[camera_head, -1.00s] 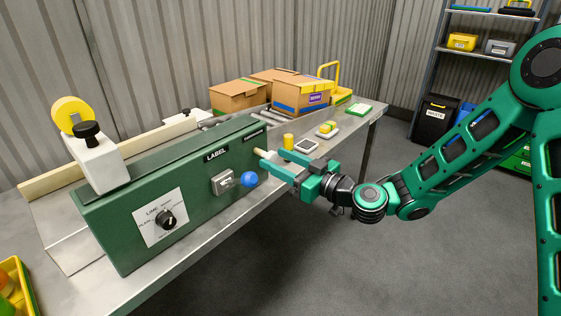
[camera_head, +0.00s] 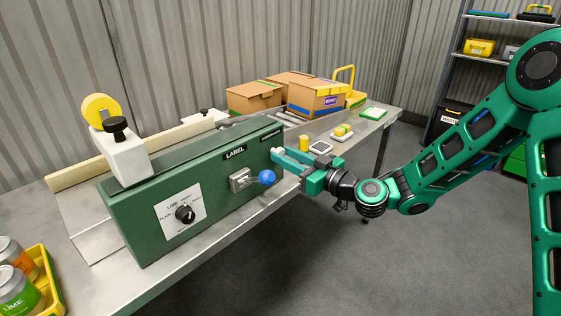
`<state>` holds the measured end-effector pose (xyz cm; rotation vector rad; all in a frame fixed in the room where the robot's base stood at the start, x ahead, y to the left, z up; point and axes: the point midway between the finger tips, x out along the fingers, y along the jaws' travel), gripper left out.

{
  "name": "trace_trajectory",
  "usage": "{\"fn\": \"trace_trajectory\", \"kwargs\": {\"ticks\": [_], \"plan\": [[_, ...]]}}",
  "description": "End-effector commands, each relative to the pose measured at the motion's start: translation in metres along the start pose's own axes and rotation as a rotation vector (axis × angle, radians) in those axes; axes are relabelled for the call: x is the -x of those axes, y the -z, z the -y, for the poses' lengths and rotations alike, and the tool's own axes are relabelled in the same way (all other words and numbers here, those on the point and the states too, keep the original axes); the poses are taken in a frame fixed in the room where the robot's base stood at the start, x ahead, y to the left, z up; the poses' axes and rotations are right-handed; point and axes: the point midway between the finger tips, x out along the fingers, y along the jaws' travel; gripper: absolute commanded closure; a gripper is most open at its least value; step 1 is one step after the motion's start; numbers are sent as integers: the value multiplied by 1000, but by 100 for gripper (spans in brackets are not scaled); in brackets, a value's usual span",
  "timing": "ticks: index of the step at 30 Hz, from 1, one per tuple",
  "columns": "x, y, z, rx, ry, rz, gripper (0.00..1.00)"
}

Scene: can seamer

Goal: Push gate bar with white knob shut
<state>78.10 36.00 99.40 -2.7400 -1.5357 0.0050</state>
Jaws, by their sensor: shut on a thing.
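My gripper (camera_head: 288,160) is at the right end of the green machine (camera_head: 225,190), shut on the white knob (camera_head: 277,151). Only a small pale part of the knob shows at the fingertips, close to the machine's front face. The fingers hide the gate bar behind it, so I cannot tell how far it stands out.
A blue ball knob (camera_head: 267,178) on a grey bracket (camera_head: 240,180) sticks out left of my gripper. A black dial (camera_head: 185,214) is further left. A yellow cylinder (camera_head: 303,143) and a scale-like device (camera_head: 321,147) stand on the bench behind. The floor in front is clear.

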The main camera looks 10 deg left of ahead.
Motion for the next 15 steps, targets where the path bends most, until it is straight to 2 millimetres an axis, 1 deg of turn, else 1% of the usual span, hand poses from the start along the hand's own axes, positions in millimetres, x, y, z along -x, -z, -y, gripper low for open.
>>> {"fn": "trace_trajectory", "kwargs": {"ticks": [1, 7, 8, 9, 10, 15], "plan": [[-1, 2, -3, 4, -5, -5, 100], [-1, 2, -4, 4, -6, -7, 100], [-1, 3, -4, 4, -6, -7, 66], [-1, 3, -4, 4, -6, -7, 57], [0, 2, -5, 4, -7, -7, 53], [0, 2, -4, 3, -5, -5, 53]]}}
